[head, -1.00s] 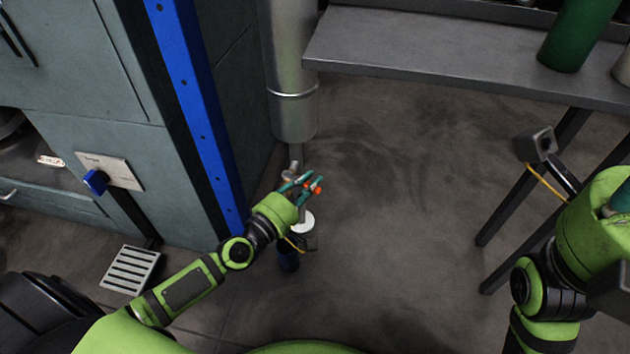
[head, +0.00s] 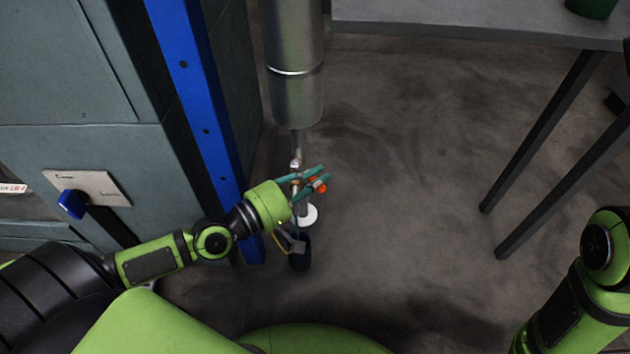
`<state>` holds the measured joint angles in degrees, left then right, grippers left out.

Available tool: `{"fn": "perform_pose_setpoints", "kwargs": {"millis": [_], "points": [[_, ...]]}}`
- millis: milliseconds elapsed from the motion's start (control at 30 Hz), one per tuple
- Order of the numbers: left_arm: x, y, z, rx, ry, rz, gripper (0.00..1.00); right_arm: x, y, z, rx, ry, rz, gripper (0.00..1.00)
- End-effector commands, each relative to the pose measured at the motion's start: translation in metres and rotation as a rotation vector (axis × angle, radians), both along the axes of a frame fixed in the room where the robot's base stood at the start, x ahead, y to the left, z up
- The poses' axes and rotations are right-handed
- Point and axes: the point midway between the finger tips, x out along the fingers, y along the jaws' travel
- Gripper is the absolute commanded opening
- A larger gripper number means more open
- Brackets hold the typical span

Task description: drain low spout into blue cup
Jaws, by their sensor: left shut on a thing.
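A steel cylinder (head: 297,95) hangs at top centre, with a thin low spout pipe (head: 297,147) and a small metal fitting below it. My left gripper (head: 319,180) has teal fingers and is shut on a small orange-red part (head: 320,188) beside the spout, which looks like its handle. The fingers and wrist hide most of this part. A dark blue cup (head: 301,264) stands lower down, partly hidden behind my left wrist's camera. I cannot see inside it. My right gripper is out of view; only my right arm shows at lower right.
A white disc (head: 309,215) shows just below my left gripper. A blue upright post (head: 196,105) and grey cabinet (head: 70,80) stand at left, with a blue-knobbed switch plate (head: 98,187). A grey table (head: 470,22) is at top right. The floor between is clear.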

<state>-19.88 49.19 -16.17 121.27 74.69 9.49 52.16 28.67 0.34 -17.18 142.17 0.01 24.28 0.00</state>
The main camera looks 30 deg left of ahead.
Motion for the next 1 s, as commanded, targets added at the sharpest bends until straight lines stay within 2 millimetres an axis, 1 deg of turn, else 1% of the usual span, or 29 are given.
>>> {"fn": "perform_pose_setpoints", "kwargs": {"millis": [100,433,467,500,533,867,1000], "points": [[-0.0005,0.0001,-0.0007,0.001,0.000,-0.007,0.00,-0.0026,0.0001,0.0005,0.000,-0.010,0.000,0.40],[-0.0005,-0.0001,0.0004,0.000,0.000,-0.009,0.00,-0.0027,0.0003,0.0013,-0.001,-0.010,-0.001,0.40],[-0.0005,-0.0001,0.0004,0.000,0.000,-0.009,0.19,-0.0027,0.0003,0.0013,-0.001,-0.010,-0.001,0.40],[-0.0005,-0.0001,0.0004,0.000,0.000,-0.009,0.35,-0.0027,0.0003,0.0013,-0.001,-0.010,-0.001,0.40],[-0.0005,-0.0001,0.0004,0.000,0.000,-0.009,0.41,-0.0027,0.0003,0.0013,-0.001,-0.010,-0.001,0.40],[-0.0004,-0.0003,0.0006,0.000,0.000,-0.009,0.41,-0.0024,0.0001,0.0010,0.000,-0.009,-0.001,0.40],[0.0003,-0.0015,0.0049,-0.004,0.000,-0.007,0.41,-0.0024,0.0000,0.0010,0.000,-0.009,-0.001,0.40]]}}
